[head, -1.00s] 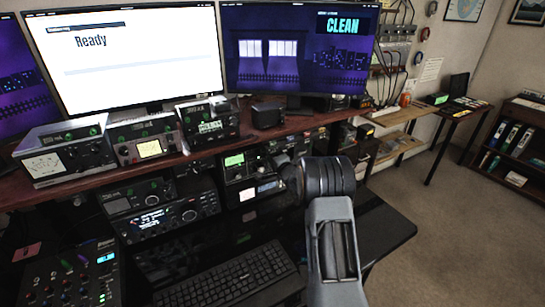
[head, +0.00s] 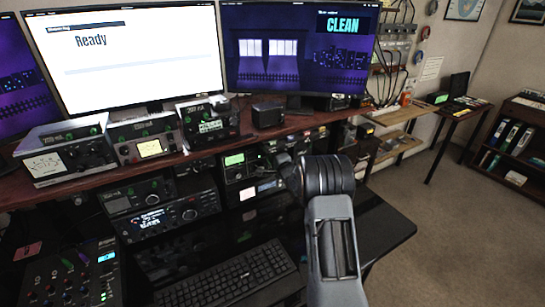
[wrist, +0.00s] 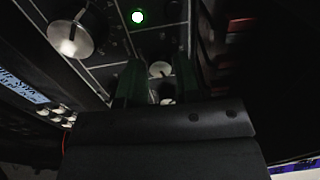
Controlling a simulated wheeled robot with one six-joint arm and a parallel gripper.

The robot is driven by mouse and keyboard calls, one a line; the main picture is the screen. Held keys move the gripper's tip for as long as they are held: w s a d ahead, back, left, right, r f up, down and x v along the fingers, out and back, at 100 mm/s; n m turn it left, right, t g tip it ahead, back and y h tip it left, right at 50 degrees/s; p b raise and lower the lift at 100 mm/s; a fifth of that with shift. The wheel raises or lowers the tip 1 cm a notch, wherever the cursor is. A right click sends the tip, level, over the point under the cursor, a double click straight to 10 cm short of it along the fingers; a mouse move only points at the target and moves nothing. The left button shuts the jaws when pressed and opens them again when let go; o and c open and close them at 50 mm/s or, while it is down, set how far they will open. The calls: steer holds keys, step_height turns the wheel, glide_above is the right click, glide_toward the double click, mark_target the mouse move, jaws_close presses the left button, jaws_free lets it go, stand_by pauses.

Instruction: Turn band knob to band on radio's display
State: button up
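In the wrist view, my gripper (wrist: 158,80) has two dark green fingers, apart. A small silver knob (wrist: 160,69) shows in the gap between them, on a dark panel; I cannot tell whether they touch it. A larger silver knob (wrist: 75,36) is at upper left. A lit display (wrist: 22,88) with unreadable text is at the left edge. No readable label shows which knob is the band knob. In the head view, my gripper is hidden behind my arm. Radios with a green display (head: 235,160) and a blue-white display (head: 150,222) stand left of the arm.
A green lamp (wrist: 137,17) glows on the panel. In the head view, a keyboard (head: 230,278) lies on the black desk, with a mixer (head: 75,278) at lower left. More radios line the wooden shelf (head: 190,158) under the monitors. Open floor (head: 455,235) lies right.

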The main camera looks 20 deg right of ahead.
steer(key=o, duration=0.3)
steer(key=s, duration=0.4)
steer(key=s+d+b, duration=0.1)
steer(key=s, duration=0.4)
steer(key=s+b, duration=0.1)
steer(key=s, duration=0.3)
steer(key=shift+s+d+f, duration=0.25)
steer(key=shift+s+d, duration=0.05)
steer(key=shift+s, duration=0.05)
